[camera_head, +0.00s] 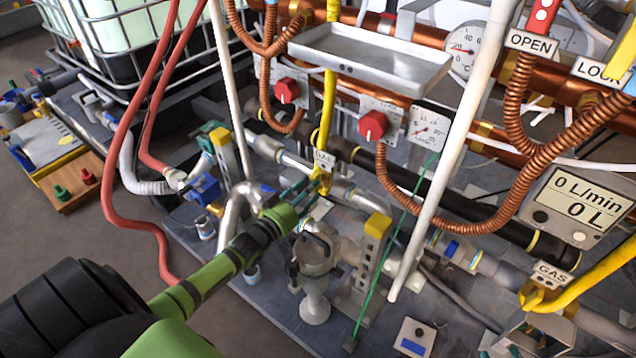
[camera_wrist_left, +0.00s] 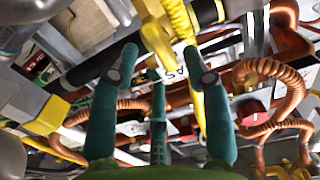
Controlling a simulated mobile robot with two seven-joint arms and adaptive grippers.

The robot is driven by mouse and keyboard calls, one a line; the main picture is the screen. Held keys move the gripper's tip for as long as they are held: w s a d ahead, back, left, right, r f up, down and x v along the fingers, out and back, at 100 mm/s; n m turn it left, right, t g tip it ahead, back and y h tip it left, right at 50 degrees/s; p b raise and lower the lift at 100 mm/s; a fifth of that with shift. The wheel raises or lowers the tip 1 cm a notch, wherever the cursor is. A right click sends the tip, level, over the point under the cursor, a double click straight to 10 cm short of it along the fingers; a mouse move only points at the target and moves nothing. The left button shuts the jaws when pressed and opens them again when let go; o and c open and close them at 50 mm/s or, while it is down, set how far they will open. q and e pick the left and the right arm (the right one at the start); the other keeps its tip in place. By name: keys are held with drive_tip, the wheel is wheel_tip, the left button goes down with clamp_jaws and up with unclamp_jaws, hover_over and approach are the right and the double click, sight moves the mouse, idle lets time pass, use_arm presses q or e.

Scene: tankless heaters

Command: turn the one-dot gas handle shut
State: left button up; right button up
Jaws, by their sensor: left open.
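A yellow gas fitting with a handle (camera_head: 322,181) sits under a small GAS tag (camera_head: 323,160), at the lower end of a yellow hose. My left gripper (camera_head: 306,190) reaches in from the lower left, its teal fingertips close to this fitting. In the left wrist view the gripper (camera_wrist_left: 158,60) is open, with the yellow handle (camera_wrist_left: 156,38) just beyond the fingertips. I cannot tell whether they touch. A second yellow gas fitting (camera_head: 540,298) with a GAS tag (camera_head: 553,275) is at the lower right. My right gripper is not in view.
Copper pipes, red knobs (camera_head: 373,125) and a metal tray (camera_head: 370,60) are behind the fitting. A pale pole (camera_head: 450,160) slants down to its right. A grey pump-like body (camera_head: 316,255) stands just below the gripper. Open floor (camera_head: 120,240) lies at left.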

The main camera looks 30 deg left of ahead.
sight(317, 192)
use_arm(q)
drive_tip(key=w+b, duration=0.1)
drive_tip(key=w, duration=0.3)
drive_tip(key=shift+w+d, duration=0.15)
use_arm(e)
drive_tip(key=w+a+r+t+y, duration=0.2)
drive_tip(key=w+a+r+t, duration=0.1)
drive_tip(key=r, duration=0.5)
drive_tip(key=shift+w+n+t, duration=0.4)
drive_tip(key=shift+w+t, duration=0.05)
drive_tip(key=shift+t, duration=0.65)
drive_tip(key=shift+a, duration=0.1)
use_arm(q)
clamp_jaws()
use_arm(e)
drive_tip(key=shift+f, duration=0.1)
